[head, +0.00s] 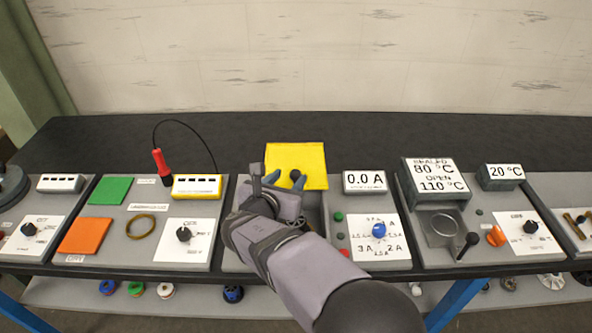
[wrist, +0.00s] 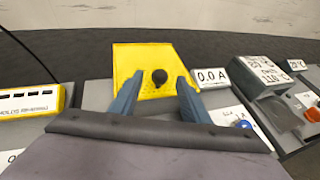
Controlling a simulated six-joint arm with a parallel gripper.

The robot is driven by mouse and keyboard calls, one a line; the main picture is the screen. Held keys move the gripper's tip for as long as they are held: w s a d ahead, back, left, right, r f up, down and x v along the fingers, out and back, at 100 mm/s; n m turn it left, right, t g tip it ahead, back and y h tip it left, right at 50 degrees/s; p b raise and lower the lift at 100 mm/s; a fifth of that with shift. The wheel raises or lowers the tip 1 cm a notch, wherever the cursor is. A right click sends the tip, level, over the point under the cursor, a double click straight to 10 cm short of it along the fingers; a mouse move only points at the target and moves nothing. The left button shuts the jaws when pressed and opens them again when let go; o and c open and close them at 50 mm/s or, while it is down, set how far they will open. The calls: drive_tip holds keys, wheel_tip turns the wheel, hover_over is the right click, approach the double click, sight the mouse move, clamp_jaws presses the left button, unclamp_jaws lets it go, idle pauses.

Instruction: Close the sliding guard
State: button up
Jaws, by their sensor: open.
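The sliding guard is a yellow panel (head: 300,158) at the back of the middle station in the head view. It also shows in the wrist view (wrist: 140,62), with a dark round knob (wrist: 159,76) on its face. My gripper (head: 284,181) is open, and its two blue-grey fingers point at the panel. In the wrist view the fingers (wrist: 158,92) stand to either side of the knob, with the knob between or just beyond their tips. I cannot tell whether they touch it. My arm hides much of the station below the guard.
Right of the guard are a 0.0 A display (head: 365,182) and a white dial plate with a blue knob (head: 379,230). Left is a yellow meter (head: 197,187) with a red probe (head: 160,163). A heater station (head: 436,180) stands further right. The dark table behind is clear.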

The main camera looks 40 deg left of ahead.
sight(295, 172)
drive_tip(key=shift+p+x, duration=1.15)
drive_tip(key=shift+x, duration=2.2)
drive_tip(key=shift+s+d, duration=0.1)
clamp_jaws()
